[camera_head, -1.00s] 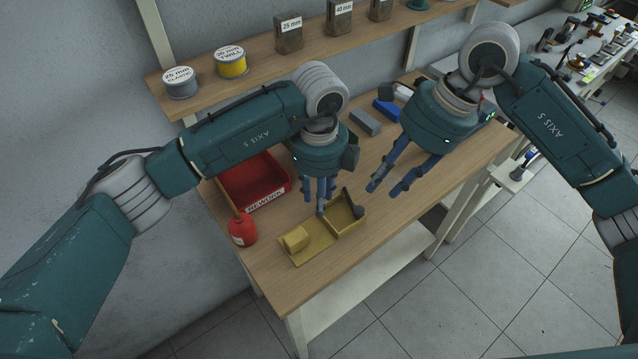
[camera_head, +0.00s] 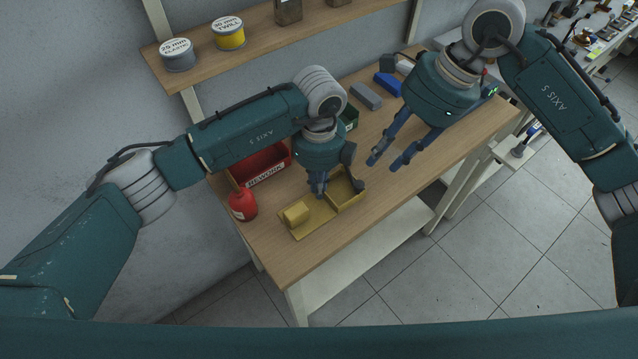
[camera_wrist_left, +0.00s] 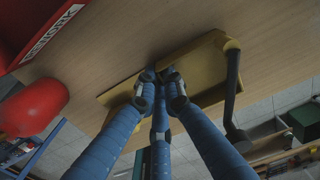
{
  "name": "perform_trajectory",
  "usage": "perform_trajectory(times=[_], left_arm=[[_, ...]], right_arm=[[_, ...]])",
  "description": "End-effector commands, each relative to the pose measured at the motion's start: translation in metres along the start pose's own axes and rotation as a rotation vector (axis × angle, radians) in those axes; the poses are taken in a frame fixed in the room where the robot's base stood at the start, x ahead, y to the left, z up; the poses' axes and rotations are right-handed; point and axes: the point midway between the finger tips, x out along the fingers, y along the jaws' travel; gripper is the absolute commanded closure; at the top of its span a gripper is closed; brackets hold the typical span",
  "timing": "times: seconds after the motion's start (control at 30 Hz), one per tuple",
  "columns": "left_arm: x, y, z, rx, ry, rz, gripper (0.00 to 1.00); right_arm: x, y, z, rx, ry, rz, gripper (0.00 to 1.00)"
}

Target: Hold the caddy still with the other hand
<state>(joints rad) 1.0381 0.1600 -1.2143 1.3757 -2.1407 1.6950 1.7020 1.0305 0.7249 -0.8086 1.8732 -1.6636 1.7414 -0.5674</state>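The yellow caddy (camera_head: 330,222) lies on the wooden bench with a raised yellow block (camera_head: 297,213) at its near left end. It also shows in the left wrist view (camera_wrist_left: 205,65). My left gripper (camera_head: 319,192) points down at the middle of the caddy. In the left wrist view its fingertips (camera_wrist_left: 160,76) are drawn close together at a caddy wall and appear shut on it; the exact contact is partly hidden. My right gripper (camera_head: 386,160) is open and empty above the bench, right of the caddy.
A red bottle (camera_head: 242,204) stands left of the caddy. The red REWORK bin (camera_head: 268,174) is behind it. A green container (camera_head: 350,118), a grey block (camera_head: 366,96) and a blue block (camera_head: 387,84) lie farther back. The bench's front edge is close to the caddy.

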Motion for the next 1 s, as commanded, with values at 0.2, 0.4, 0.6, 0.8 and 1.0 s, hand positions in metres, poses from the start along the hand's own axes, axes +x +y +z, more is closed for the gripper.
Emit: perform_trajectory(times=[0.2, 0.4, 0.6, 0.8, 1.0], left_arm=[[-0.001, 0.0, 0.0, 0.0, 0.0, -0.001, 1.0], [-0.001, 0.0, 0.0, 0.0, 0.0, -0.001, 1.0], [-0.001, 0.0, 0.0, 0.0, 0.0, -0.001, 1.0], [-0.001, 0.0, 0.0, 0.0, 0.0, -0.001, 1.0], [-0.001, 0.0, 0.0, 0.0, 0.0, -0.001, 1.0]], right_arm=[[0.007, 0.003, 0.0, -0.006, -0.022, 0.008, 1.0], [0.048, 0.035, 0.026, 0.014, -0.211, 0.104, 1.0], [0.08, 0.084, 0.077, 0.138, -0.527, 0.251, 1.0], [0.084, 0.117, 0.114, 0.364, -0.834, 0.381, 1.0], [0.078, 0.124, 0.123, 0.668, -1.105, 0.466, 1.0]])
